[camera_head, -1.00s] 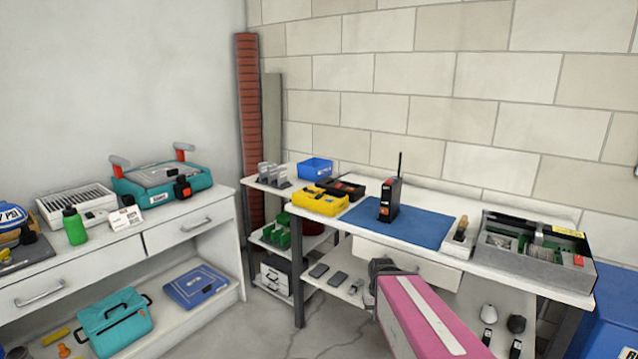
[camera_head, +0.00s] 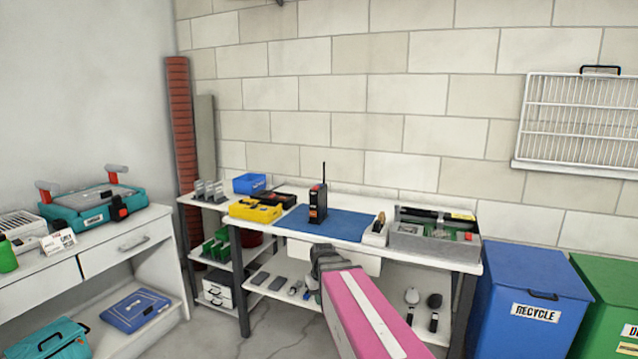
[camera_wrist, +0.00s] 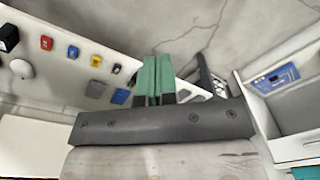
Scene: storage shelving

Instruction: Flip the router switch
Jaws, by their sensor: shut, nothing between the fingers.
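The router (camera_head: 318,203) is a black upright box with a thin antenna and orange-red marks on its front. It stands on a blue mat (camera_head: 345,226) on the white workbench. Its switch is too small to make out. My gripper (camera_head: 318,262) is at the end of my pink arm, in front of the bench and below the router in the head picture, apart from it. In the wrist view my gripper's green fingers (camera_wrist: 158,78) are shut together with nothing between them. The router does not show in the wrist view.
On the bench, a yellow box (camera_head: 255,211) is left of the mat, and a grey open case (camera_head: 410,243) is right. A blue recycle bin (camera_head: 530,290) stands right of the bench. A white cabinet (camera_head: 110,250) is at left, with floor between.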

